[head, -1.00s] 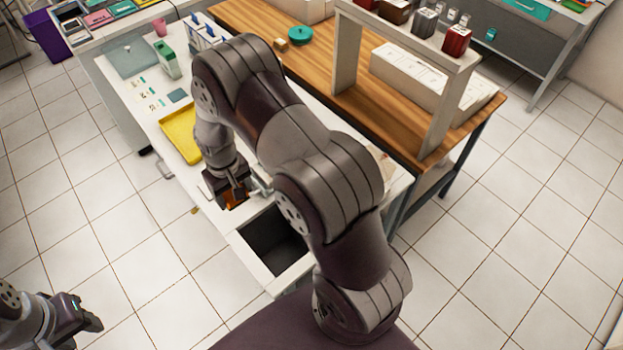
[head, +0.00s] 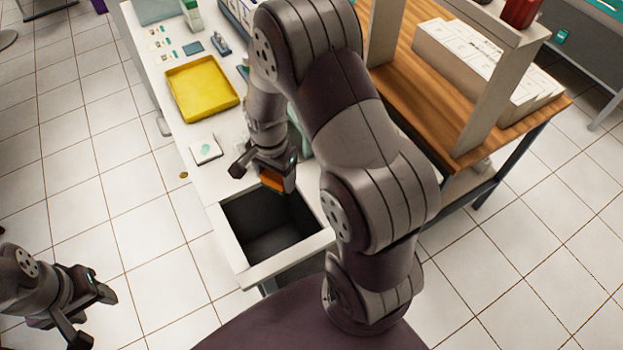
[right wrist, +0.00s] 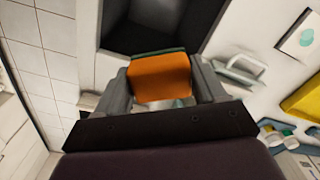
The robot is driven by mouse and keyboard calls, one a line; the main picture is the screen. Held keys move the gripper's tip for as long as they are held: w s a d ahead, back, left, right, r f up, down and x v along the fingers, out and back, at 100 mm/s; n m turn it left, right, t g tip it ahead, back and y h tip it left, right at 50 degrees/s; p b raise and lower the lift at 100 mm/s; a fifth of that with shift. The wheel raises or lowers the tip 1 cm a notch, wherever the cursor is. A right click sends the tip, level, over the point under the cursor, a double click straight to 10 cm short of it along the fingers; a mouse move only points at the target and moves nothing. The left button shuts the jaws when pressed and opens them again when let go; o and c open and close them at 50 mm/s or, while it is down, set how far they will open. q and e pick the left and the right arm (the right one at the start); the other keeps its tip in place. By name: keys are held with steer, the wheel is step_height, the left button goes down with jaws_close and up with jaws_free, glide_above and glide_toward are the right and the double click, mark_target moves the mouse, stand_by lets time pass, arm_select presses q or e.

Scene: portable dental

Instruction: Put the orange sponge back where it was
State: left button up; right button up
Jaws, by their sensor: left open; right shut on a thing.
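The orange sponge (head: 273,181) is between the fingers of my right gripper (head: 264,172), above the white counter near the back edge of the dark sink basin (head: 265,232). In the right wrist view the sponge (right wrist: 160,78) shows orange with a dark green layer along its far edge. Both fingers of my right gripper (right wrist: 163,85) press on its sides, and the dark basin (right wrist: 160,25) lies just beyond it. My left gripper (head: 92,316) is open and empty over the floor at the lower left.
A yellow tray (head: 202,88) lies on the white counter, with a small white pad bearing a green spot (head: 206,149) in front of it. A wooden bench (head: 440,110) with a shelf stands at the right.

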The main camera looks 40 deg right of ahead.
steer(key=shift+s+d+r+m, duration=0.1)
steer(key=shift+s+r+m, duration=0.25)
steer(key=shift+m, duration=0.25)
steer(key=shift+d, duration=0.4)
steer(key=w+d+f, duration=0.1)
steer(key=d+f, duration=0.1)
steer(key=d, duration=0.1)
steer(key=w+d+f+p, duration=0.1)
steer(key=d+f, duration=0.1)
steer(key=d, duration=0.2)
steer(key=w+d+f, duration=0.1)
steer(key=d+f, duration=0.1)
steer(key=d, duration=0.1)
steer(key=shift+w+d+f+p, duration=0.1)
steer(key=shift+d+f+p, duration=0.05)
steer(key=shift+f+p, duration=0.15)
step_height(320, 180, down, 4)
steer(key=shift+r+p, duration=0.15)
steer(key=shift+p, duration=0.2)
steer(key=shift+f, duration=0.25)
steer(key=o, duration=1)
